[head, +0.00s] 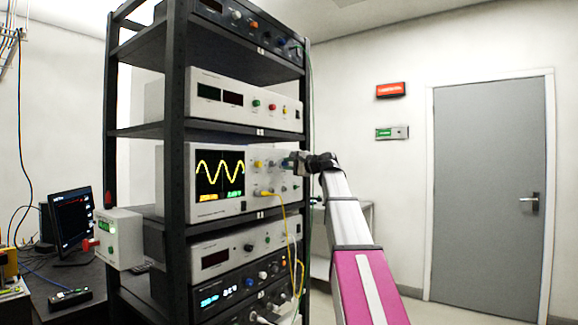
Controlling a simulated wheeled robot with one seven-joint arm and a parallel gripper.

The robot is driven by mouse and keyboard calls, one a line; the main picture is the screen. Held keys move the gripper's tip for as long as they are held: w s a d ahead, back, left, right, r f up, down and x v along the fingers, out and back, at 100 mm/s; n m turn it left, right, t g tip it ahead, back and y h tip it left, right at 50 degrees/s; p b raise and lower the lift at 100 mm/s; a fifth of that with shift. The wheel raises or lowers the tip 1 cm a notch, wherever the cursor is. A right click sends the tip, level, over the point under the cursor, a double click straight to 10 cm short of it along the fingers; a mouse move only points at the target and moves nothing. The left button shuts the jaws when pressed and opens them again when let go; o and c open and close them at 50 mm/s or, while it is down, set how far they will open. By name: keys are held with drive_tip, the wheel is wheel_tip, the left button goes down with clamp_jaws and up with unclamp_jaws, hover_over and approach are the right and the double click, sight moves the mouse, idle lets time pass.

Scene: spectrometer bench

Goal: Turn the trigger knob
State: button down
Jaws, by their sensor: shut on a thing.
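The oscilloscope (205,209) sits on a middle shelf of the black rack, its screen (220,172) showing a yellow wave on black. Its control panel, right of the screen, carries small knobs and sockets. My gripper (289,161) reaches in from the right and is at the right part of this panel. It is shut on a knob there, which I take to be the trigger knob. The fingers hide most of this knob, so its label and angle cannot be read.
Yellow cables (284,215) hang from the panel's lower part, below my gripper. Rack posts (176,120) frame the instruments above and below. A monitor (70,218) stands on a bench at left. The floor towards the grey door (488,180) looks clear.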

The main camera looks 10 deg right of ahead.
drive_tip(key=shift+m, duration=0.9)
drive_tip(key=c, duration=1)
unclamp_jaws()
drive_tip(key=shift+o, duration=0.2)
drive_tip(key=v, duration=1.1)
drive_tip(key=shift+w, duration=0.1)
